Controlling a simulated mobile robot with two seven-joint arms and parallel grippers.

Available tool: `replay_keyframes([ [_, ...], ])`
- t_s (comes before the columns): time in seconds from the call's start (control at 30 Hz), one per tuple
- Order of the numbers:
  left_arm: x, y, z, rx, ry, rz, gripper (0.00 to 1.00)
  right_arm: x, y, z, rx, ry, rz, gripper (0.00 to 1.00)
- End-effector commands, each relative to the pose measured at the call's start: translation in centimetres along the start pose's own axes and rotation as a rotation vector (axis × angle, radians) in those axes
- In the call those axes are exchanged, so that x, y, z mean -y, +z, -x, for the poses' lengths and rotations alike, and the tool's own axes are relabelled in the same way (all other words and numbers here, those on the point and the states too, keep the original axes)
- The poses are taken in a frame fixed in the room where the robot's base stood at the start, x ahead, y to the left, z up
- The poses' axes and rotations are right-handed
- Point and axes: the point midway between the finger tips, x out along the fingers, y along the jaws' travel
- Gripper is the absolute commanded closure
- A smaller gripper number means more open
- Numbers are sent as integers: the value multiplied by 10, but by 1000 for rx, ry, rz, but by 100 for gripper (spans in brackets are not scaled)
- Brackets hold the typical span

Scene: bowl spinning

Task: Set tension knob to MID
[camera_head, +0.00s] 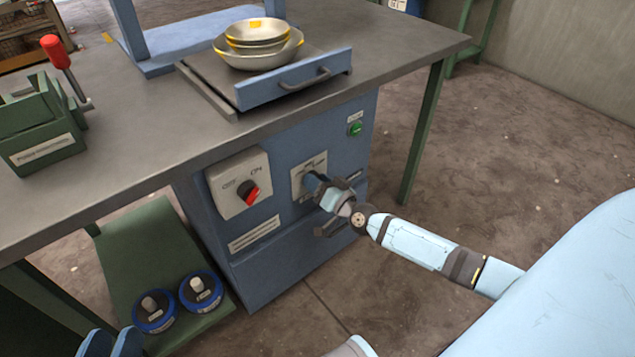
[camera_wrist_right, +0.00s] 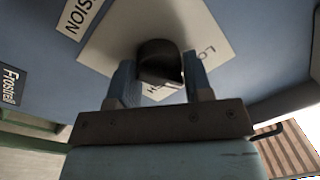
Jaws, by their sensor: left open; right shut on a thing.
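The tension knob (camera_wrist_right: 158,60) is black and sits on a pale plate (camera_wrist_right: 103,45) on the blue cabinet front. In the right wrist view a label ending "SION" and the letters "LO" and "H" show; MID cannot be read. My right gripper (camera_head: 320,184) reaches the knob from the right, with its two blue fingers (camera_wrist_right: 161,78) on either side of the knob, shut on it. In the head view the gripper hides most of the knob, so its setting cannot be told. My left gripper (camera_head: 110,341) is open and empty at the bottom left edge.
A switch box (camera_head: 228,199) with a red and black knob marked ON is left of the plate. A green button (camera_head: 355,129) is at upper right. Two blue-rimmed discs (camera_head: 154,323) lie on the green shelf (camera_head: 140,240).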

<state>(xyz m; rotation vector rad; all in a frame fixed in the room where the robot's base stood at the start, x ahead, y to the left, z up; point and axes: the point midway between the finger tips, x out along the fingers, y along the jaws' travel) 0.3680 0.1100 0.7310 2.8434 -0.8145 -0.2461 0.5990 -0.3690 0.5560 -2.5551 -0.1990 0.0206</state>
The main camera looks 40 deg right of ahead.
Motion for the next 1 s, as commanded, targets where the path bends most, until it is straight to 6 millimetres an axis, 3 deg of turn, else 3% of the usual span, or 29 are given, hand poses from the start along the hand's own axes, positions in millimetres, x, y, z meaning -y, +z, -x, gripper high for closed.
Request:
replay_keyframes([
  [0.5, 3, -1, -2, -10, 2, -27, 57, -2, 1, 0, -25, -3, -337, 77],
  [1.0, 3, 0, -2, -10, 1, -30, 57, -2, 1, 1, -29, -4, -402, 77],
])
